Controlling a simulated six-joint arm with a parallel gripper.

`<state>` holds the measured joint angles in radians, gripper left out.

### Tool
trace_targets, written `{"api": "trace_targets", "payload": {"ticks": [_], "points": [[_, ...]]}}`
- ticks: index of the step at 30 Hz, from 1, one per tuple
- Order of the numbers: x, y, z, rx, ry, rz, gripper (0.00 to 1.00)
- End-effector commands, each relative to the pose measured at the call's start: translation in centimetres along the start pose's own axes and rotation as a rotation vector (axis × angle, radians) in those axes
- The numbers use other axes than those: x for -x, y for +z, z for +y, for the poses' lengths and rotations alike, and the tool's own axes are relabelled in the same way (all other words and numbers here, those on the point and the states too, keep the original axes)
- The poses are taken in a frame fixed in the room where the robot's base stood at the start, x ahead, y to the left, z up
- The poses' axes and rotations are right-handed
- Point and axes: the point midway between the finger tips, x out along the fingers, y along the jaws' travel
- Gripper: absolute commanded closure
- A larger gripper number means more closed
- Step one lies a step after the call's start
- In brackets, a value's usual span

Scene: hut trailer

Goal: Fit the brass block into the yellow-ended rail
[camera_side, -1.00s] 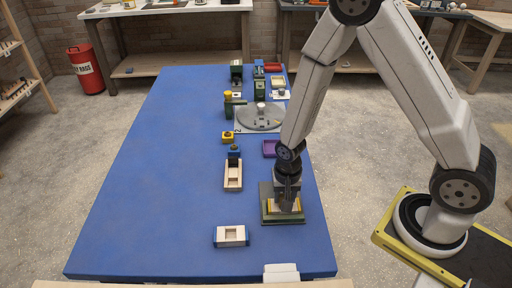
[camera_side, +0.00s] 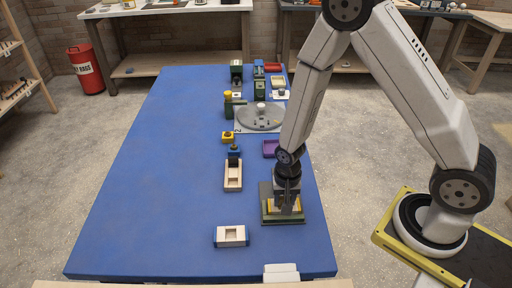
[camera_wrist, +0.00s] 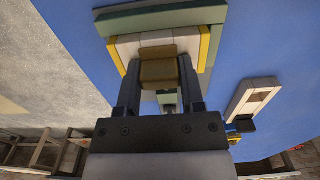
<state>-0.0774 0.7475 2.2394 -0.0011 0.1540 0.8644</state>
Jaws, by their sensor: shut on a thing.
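The yellow-ended rail (camera_side: 271,206) lies on a green base (camera_side: 283,221) near the right edge of the blue table. In the wrist view the rail (camera_wrist: 205,48) shows pale wood with yellow ends. My gripper (camera_side: 285,207) points down over the rail. In the wrist view my gripper (camera_wrist: 159,85) is shut on the brass block (camera_wrist: 158,72), with a dark finger on each side. The block overlaps the middle of the rail there. I cannot tell how deep it sits, and the fingers mostly hide it in the side view.
A pale tray with blue ends (camera_side: 231,243) lies front left of the rail. A wooden holder (camera_side: 233,185) stands behind it, with a yellow block (camera_side: 228,135) beyond. A purple tray (camera_side: 270,149) and a grey turntable (camera_side: 262,117) are farther back. The table's left half is clear.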

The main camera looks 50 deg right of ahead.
Motion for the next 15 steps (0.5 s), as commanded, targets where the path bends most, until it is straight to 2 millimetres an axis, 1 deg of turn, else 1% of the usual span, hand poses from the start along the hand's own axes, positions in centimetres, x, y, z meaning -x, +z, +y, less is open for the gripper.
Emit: {"api": "trace_targets", "payload": {"ticks": [5, 6, 8, 9, 10, 15], "points": [[0.01, 0.00, -0.01, 0.000, 0.000, 0.000, 1.00], [0.01, 0.00, -0.01, 0.000, 0.000, 0.000, 0.47], [0.01, 0.00, -0.01, 0.000, 0.000, 0.000, 0.28], [0.01, 0.00, 0.00, 0.000, 0.000, 0.000, 0.16], [0.01, 0.00, 0.00, 0.000, 0.000, 0.000, 0.09], [0.02, 0.00, 0.00, 0.000, 0.000, 0.000, 0.09]]}}
